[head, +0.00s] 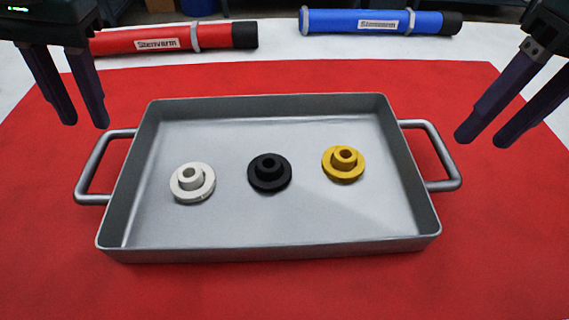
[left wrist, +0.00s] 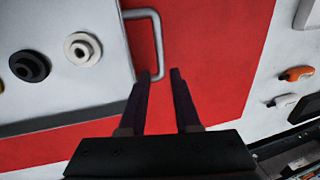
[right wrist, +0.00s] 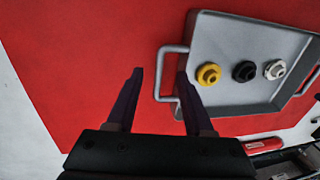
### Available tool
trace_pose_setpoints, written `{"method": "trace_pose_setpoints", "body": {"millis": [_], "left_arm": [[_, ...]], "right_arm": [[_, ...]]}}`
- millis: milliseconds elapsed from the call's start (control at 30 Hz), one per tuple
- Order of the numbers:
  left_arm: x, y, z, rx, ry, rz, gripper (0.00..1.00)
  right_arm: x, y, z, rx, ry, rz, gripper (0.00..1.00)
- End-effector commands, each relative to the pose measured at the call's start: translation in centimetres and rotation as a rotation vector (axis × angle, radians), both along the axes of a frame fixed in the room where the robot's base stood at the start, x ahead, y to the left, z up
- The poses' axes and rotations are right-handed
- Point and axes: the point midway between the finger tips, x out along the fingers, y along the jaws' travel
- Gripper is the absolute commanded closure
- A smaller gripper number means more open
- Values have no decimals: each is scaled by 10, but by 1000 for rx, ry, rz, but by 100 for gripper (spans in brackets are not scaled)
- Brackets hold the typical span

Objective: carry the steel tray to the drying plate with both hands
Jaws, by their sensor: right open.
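The steel tray (head: 270,246) lies on the red mat in the middle of the head view, with a bar handle on each short side. Inside it stand a white flanged part (head: 192,183), a black one (head: 269,173) and a yellow one (head: 343,164). My left gripper (head: 85,124) is open and empty, above and behind the left handle (head: 92,165). My right gripper (head: 483,141) is open and empty, above and to the right of the right handle (head: 448,155). Neither gripper holds a handle. I cannot make out a drying plate.
The red mat (head: 300,290) covers most of the white table (head: 275,45). A red tube (head: 160,38) and a blue tube (head: 380,21), both with black ends, lie along the far edge. In the left wrist view, orange-tipped items (left wrist: 296,74) lie on the white surface.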

Motion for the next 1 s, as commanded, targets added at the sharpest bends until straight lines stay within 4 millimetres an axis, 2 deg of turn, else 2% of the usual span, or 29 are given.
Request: {"method": "trace_pose_setpoints", "body": {"millis": [200, 433, 600, 867, 1000], "left_arm": [[-2, 9, -39, 1, 5, 1, 69], [-2, 14, -68, 1, 3, -1, 69], [-2, 16, -75, 0, 0, -1, 69], [-2, 16, -76, 0, 0, -2, 69], [-2, 16, -76, 0, 0, -2, 85]], "right_arm": [[-2, 8, -39, 1, 4, 0, 48], [-2, 13, -68, 1, 1, 0, 48], [-2, 14, -76, -1, 0, 1, 48], [-2, 14, -76, -1, -1, 1, 48], [-2, 14, -76, 0, -1, 1, 64]]}}
